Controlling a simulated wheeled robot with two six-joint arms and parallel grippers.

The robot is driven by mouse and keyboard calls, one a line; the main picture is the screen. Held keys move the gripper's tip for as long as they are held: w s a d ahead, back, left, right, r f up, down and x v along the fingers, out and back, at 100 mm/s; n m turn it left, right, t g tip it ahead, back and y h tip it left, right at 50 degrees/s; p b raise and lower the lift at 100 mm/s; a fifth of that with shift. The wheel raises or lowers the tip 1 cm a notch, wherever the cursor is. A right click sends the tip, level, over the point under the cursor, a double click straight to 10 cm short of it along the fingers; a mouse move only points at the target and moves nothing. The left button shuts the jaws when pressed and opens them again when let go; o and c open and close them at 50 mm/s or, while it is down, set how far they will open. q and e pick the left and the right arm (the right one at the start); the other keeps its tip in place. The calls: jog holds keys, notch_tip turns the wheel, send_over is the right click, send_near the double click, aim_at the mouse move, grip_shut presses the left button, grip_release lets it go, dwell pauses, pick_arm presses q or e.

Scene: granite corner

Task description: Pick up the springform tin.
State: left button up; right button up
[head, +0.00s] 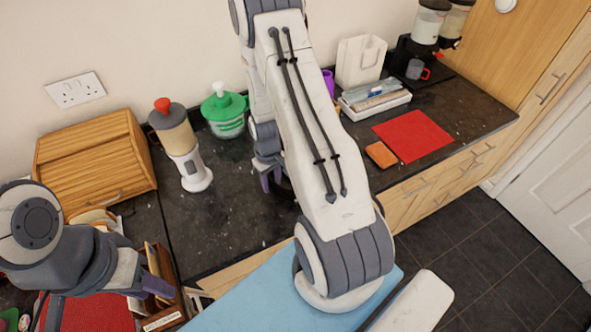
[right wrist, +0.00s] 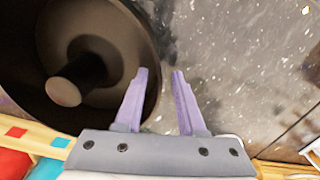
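The springform tin (right wrist: 40,25) is dark and round with a post in its middle, and fills the left of the right wrist view, cut off by the frame edge. In the head view only a bit of its dark rim (head: 285,190) shows behind my right arm. My right gripper (right wrist: 160,74) is open at the tin's right edge. Its left finger overlaps the tin's wall and its right finger is over bare worktop; I cannot tell whether they touch the tin. The gripper is mostly hidden in the head view. My left gripper (head: 160,286) is at lower left, its opening unclear.
A blender (head: 180,145), a green-lidded tub (head: 224,112) and a wooden bread bin (head: 95,155) stand at the left back. A white tray (head: 375,102), red mat (head: 412,135) and orange sponge (head: 381,155) lie to the right. Dark worktop (head: 230,215) is clear left of the tin.

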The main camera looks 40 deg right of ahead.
grip_shut()
dwell(1.4)
